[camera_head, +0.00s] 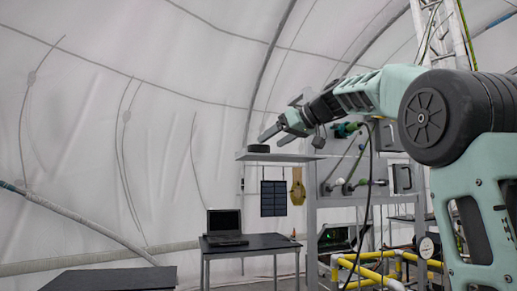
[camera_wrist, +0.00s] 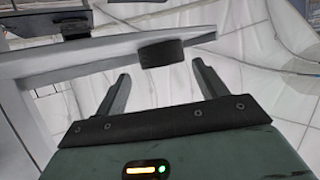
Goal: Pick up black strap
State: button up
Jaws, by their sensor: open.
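The black strap (camera_head: 258,148) is a small dark roll lying on a light shelf (camera_head: 285,157) in the head view. In the wrist view the strap (camera_wrist: 161,53) shows as a short, dark, ribbed cylinder at the edge of the shelf (camera_wrist: 90,62). My gripper (camera_head: 265,120) is open and empty, above the shelf and to the right of the strap in the head view. In the wrist view its two fingers (camera_wrist: 160,82) point toward the strap, which appears between and beyond their tips, apart from them.
The shelf is fixed to a grey metal frame (camera_head: 311,215) holding pipes and valves. A laptop (camera_head: 224,225) stands on a dark table (camera_head: 250,243) below. A dark solar panel (camera_head: 273,198) hangs under the shelf. Yellow pipes (camera_head: 380,270) run at the lower right.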

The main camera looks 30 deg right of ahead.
aim_at(262, 145)
jog(key=p+x, duration=0.3)
jog(key=x, duration=0.1)
jog(key=shift+w+a+r, duration=0.15)
jog(key=shift+a+r, duration=0.1)
jog(key=shift+r, duration=0.05)
jog(key=shift+w+f, duration=0.3)
jog(key=shift+w, duration=0.1)
jog(key=c, duration=0.8)
jog(key=shift+r, duration=0.1)
